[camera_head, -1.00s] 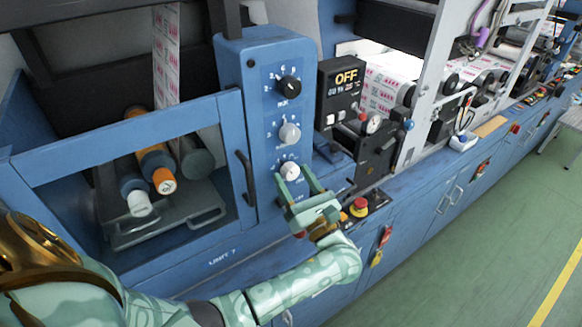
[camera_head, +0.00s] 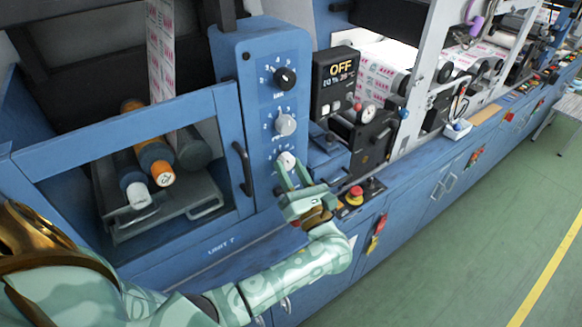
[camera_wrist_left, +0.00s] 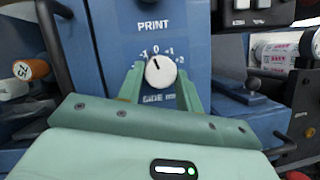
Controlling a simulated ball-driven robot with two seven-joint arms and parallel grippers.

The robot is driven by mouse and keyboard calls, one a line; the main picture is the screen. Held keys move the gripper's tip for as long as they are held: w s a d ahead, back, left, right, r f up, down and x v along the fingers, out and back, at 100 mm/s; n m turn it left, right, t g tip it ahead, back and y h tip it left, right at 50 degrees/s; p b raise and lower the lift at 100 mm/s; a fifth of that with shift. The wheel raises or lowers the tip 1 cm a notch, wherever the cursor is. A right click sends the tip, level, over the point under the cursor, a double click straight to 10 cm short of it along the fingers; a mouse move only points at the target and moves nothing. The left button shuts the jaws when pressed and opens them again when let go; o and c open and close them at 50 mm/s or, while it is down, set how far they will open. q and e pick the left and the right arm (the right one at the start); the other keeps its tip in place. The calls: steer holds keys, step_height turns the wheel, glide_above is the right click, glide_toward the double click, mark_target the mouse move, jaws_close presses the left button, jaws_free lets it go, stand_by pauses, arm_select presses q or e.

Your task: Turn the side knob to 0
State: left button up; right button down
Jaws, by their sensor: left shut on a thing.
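The side knob (camera_head: 286,159) is the lowest of three knobs on the blue control panel (camera_head: 255,130). In the left wrist view the white side knob (camera_wrist_left: 160,73) has a dark pointer mark that leans slightly left of straight up, close to the 0. The scale around it reads -1, 0, +1 and +2, with lettering partly covered below. My left gripper (camera_head: 290,170) is at the knob, its two green fingers on either side and shut on it. My right gripper is not in view.
A dark display (camera_head: 334,80) reading OFF stands right of the panel. A red emergency button (camera_head: 355,193) on yellow sits right of my left gripper. A dark door handle (camera_head: 243,168) is to the left.

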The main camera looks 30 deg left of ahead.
arm_select(q)
steer(key=m, duration=0.1)
steer(key=m+t+h+p, duration=0.1)
steer(key=m+p, duration=0.1)
steer(key=m, duration=0.1)
steer(key=shift+s+r, duration=0.1)
steer(key=shift+r, duration=0.15)
steer(key=shift+f+m+t+h+p, duration=0.1)
steer(key=shift+m+t+h+p, duration=0.3)
steer(key=shift+m+h+p, duration=0.25)
steer(key=o, duration=1)
steer(key=shift+f, duration=0.1)
